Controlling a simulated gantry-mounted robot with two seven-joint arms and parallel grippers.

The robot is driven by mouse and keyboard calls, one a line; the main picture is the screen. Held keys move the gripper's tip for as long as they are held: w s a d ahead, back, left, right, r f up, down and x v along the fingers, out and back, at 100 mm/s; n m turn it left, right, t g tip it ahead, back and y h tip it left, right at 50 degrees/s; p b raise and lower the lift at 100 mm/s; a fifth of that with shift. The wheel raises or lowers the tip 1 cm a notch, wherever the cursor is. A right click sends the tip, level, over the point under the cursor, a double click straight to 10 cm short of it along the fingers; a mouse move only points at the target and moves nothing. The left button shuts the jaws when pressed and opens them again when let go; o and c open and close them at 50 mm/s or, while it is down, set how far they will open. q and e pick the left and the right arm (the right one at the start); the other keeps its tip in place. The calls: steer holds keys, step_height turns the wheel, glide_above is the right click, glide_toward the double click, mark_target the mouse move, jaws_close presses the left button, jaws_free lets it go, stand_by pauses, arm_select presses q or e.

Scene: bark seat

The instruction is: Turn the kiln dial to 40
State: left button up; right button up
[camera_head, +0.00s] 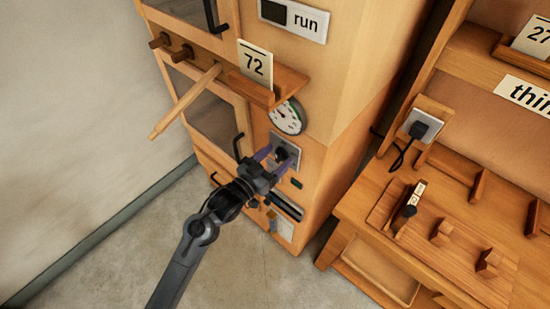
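The kiln is a tall wooden cabinet (312,95) at the centre. Its dial, a dark knob on a pale square plate (291,142), sits on the front below a round gauge (287,118). The dial's marks are too small to read, and the gripper hides part of it. My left gripper (277,157) reaches up from below to the dial. Its two purple fingers stand apart on either side of the knob and look open. I cannot tell whether they touch it. My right gripper is not in view.
A wooden rod (185,103) sticks out to the left. A small green-dark button (296,183) and slot (288,207) lie below the dial. A wooden bench (350,207) stands at right.

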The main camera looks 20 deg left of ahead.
arm_select(q)
steer(key=c, duration=0.9)
steer(key=shift+c, duration=0.2)
steer(key=m+p, duration=0.2)
steer(key=m, duration=0.1)
steer(key=shift+r, duration=0.15)
steer(key=m+p, duration=0.1)
steer(key=m, duration=0.1)
steer(key=shift+d+m+p, duration=0.1)
steer(key=shift+m+p, duration=0.25)
steer(key=shift+m, duration=0.05)
steer(key=m+p, duration=0.1)
steer(key=m, duration=0.2)
steer(key=shift+s+f+m+p, duration=0.15)
steer(key=shift+m+p, duration=0.45)
steer(key=shift+m, duration=0.8)
steer(key=shift+f, duration=0.1)
